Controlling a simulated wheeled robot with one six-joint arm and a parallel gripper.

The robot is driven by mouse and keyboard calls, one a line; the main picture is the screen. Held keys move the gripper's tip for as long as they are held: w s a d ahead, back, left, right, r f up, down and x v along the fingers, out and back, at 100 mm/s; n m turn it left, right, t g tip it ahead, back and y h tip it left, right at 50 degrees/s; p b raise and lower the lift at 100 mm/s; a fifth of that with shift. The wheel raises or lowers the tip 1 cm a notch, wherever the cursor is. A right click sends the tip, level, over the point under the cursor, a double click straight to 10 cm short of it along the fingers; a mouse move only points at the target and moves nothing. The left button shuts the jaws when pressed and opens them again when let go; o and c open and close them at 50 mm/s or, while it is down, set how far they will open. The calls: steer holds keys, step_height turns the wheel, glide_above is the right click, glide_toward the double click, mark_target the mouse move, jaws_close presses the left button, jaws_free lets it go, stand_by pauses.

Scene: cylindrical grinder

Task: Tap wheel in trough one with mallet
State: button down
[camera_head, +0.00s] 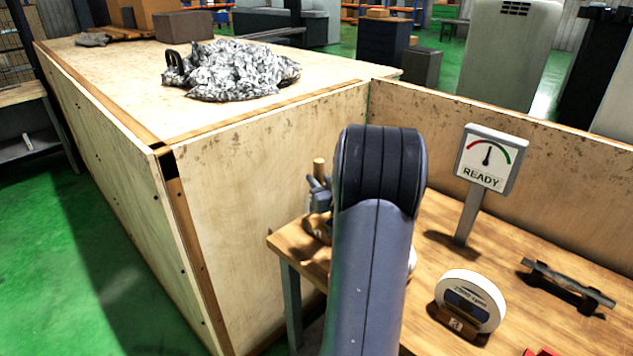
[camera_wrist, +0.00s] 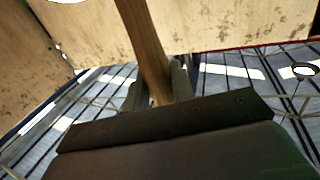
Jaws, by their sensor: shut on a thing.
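My gripper (camera_head: 320,192) is left of my arm in the head view, over the left end of the wooden bench (camera_head: 433,208). It is shut on a wooden handle (camera_head: 319,166), taken to be the mallet's, whose end sticks up above the fingers. In the wrist view the handle (camera_wrist: 143,40) runs up between the fingers (camera_wrist: 158,92). I cannot make out the mallet's head. A white wheel (camera_head: 483,283) stands upright in a small brown trough (camera_head: 455,323); the label is too small to read. A pale edge (camera_head: 412,260) beside my arm may be another wheel, mostly hidden.
A gauge sign reading READY (camera_head: 486,158) stands at the back of the bench. A dark bar on a stand (camera_head: 567,287) lies to the right, with a red thing (camera_head: 540,351) at the front edge. Plywood walls (camera_head: 270,170) close off the left and back.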

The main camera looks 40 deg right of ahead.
steer(key=shift+d, duration=0.2)
steer(key=a+b, duration=0.3)
steer(key=a, duration=0.4)
steer(key=shift+s, duration=0.25)
stand_by(1.6)
